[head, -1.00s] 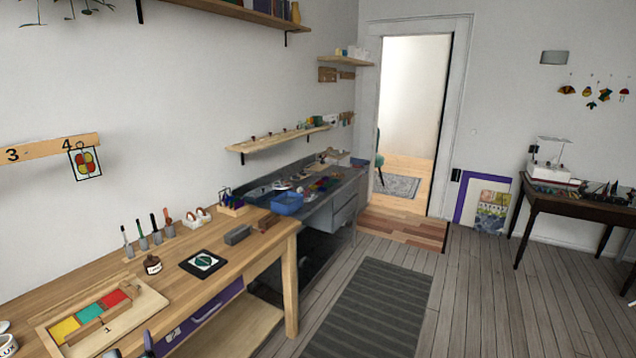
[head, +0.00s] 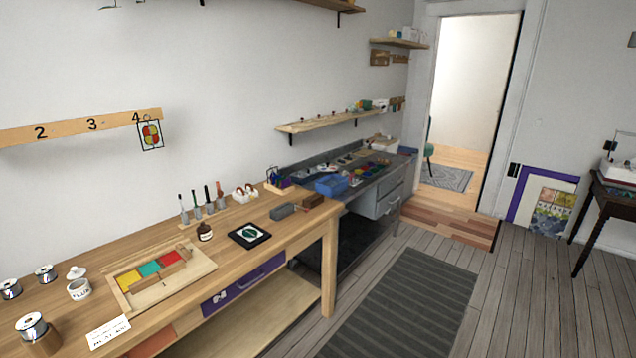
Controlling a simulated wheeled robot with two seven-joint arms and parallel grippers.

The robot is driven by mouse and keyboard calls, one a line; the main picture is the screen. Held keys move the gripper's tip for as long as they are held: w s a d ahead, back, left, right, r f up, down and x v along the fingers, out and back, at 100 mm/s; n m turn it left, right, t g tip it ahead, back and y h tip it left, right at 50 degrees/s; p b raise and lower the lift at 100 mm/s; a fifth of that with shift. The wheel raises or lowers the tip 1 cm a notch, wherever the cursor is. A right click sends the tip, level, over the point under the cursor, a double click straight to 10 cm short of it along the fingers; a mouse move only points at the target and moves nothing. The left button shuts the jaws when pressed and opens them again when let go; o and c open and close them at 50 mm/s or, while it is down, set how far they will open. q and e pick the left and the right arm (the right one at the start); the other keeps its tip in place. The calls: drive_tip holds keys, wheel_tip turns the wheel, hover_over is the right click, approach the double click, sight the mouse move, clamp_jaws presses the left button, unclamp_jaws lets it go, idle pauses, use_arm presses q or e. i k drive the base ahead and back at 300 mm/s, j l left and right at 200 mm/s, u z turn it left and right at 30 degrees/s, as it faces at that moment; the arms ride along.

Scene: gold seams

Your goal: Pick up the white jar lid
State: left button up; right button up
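A small white lid with a knob (head: 76,272) shows at the left of the workbench, just behind and above the rim of a white jar marked FLUX (head: 79,290). I cannot tell whether the lid rests on the jar's rim or lies on the bench behind it. The jar stands upright. Neither of my grippers is in view.
The wooden workbench (head: 235,262) holds silver spools (head: 32,325) left of the jar, a white card (head: 108,332) in front, and a wooden tray with coloured panes (head: 190,272) to the right. A brown bottle (head: 205,232) stands farther back.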

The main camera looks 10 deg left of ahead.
sight(77, 273)
drive_tip(key=u, duration=2)
drive_tip(key=l+u, duration=0.1)
drive_tip(key=l, duration=0.2)
